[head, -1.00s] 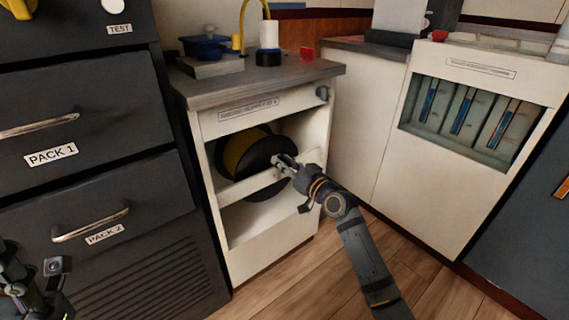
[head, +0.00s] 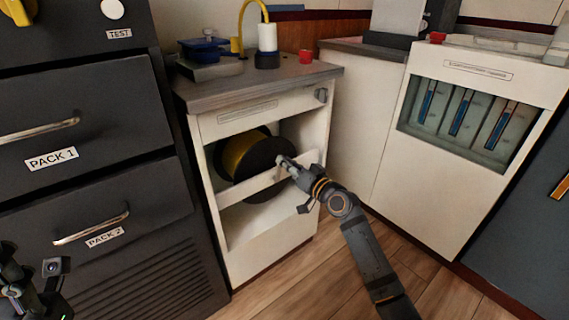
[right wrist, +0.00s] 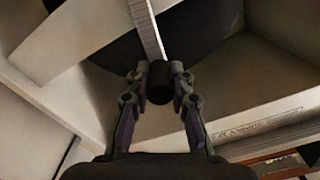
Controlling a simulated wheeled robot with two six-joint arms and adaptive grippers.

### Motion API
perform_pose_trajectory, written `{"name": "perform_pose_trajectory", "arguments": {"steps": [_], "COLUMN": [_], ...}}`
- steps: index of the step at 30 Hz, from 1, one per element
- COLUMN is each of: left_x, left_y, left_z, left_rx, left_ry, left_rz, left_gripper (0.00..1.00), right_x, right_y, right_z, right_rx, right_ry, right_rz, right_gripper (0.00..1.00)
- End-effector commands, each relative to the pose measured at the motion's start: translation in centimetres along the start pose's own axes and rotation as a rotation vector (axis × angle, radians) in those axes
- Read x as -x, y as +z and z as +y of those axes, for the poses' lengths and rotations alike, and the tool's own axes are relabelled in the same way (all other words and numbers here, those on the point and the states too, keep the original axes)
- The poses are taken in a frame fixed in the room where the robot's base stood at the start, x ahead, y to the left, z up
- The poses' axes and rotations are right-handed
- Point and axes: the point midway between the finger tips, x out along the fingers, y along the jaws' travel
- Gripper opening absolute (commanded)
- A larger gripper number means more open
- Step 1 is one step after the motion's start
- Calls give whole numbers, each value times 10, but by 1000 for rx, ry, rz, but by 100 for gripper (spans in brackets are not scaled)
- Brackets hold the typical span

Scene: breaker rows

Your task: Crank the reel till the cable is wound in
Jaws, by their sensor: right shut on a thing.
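The reel, a drum with yellow cable (head: 238,155) wound on it and a black disc face (head: 262,158), sits in the open bay of a white cabinet. My right gripper (head: 282,160) is in front of the disc. In the right wrist view it (right wrist: 160,85) is shut on the dark round crank knob (right wrist: 160,80), at the end of a pale crank arm (right wrist: 147,30). The crank is mostly hidden by the gripper in the head view. Part of my left gripper (head: 18,288) shows at the lower left; its fingers are unclear.
Blue and yellow items and a red piece (head: 306,56) stand on the countertop (head: 265,80). Dark drawers (head: 80,120) are at the left; wooden floor (head: 275,275) is clear.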

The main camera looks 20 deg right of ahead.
Motion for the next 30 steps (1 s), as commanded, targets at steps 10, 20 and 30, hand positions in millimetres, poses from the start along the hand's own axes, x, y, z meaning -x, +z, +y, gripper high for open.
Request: {"name": "perform_pose_trajectory", "arguments": {"steps": [10,20,30], "left_x": [-3,3,12], "left_y": [0,0,1], "left_z": [1,2,1], "left_rx": [6,3,-7], "left_ry": [8,10,-1], "left_rz": [-2,-4,-5], "left_gripper": [40,40,40], "right_x": [0,0,0], "right_y": [-5,0,13], "right_z": [27,52,75], "right_rx": [-320,-635,-957], "right_ry": [1,1,1], "right_rz": [1,2,3], "right_gripper": [0,0,0]}}
